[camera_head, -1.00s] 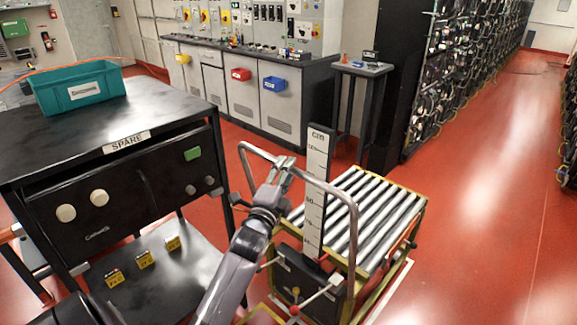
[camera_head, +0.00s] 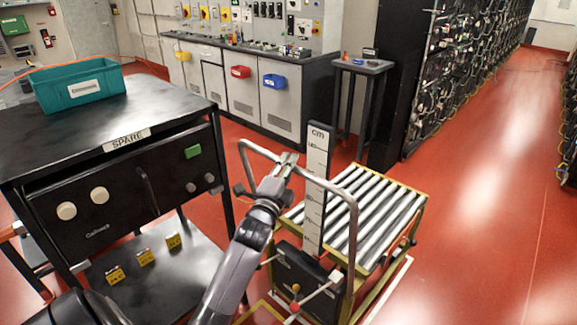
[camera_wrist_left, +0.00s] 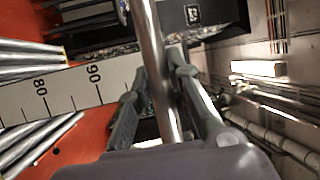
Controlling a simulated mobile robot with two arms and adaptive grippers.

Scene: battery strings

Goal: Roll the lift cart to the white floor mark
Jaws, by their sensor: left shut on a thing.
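The lift cart (camera_head: 421,216) has a bed of steel rollers, a yellow-green frame, an upright cm scale (camera_head: 315,190) and a grey tubular push handle (camera_head: 352,225). My left gripper (camera_head: 288,163) is shut on the top bar of the handle. The left wrist view shows the handle bar (camera_wrist_left: 160,75) between the fingers (camera_wrist_left: 158,100), with the scale beside it. A white floor line (camera_head: 397,284) shows along the cart's right side at floor level. The rest of the mark is hidden by the cart. My right gripper is not in view.
A black SPARE bench (camera_head: 150,107) with a teal bin (camera_head: 80,88) stands close on the left. A small side table (camera_head: 362,68) and battery racks (camera_head: 455,75) are behind the cart. The red floor (camera_head: 480,220) on the right is clear.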

